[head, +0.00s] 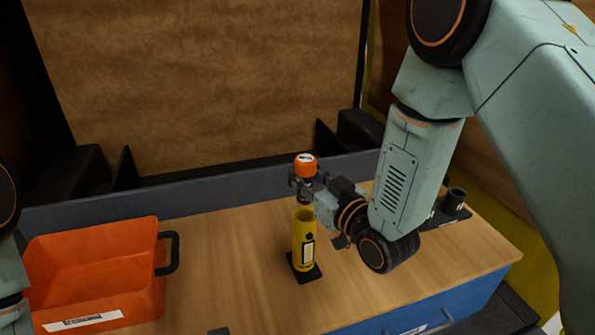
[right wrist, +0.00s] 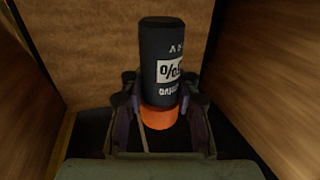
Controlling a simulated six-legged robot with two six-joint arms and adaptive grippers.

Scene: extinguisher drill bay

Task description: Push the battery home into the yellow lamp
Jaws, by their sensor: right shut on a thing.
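The yellow lamp (head: 298,240) is an open-topped tube standing upright on a small black base on the wooden bench. My right gripper (head: 303,186) is shut on the battery (head: 306,162), which has an orange top and a dark body. The battery is upright, and in the head view its lower end shows just above the lamp's mouth; I cannot tell whether it is exactly in line. In the right wrist view the battery (right wrist: 162,60) is dark with a white label and an orange end between the fingers. My left gripper is out of view; only part of that arm shows at the left edge.
An orange bin (head: 95,265) with a black handle stands at the left of the bench (head: 225,255). A dark holder (head: 455,203) stands at the right, behind my right arm. A grey ledge runs along the back. The bench between bin and lamp is mostly clear.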

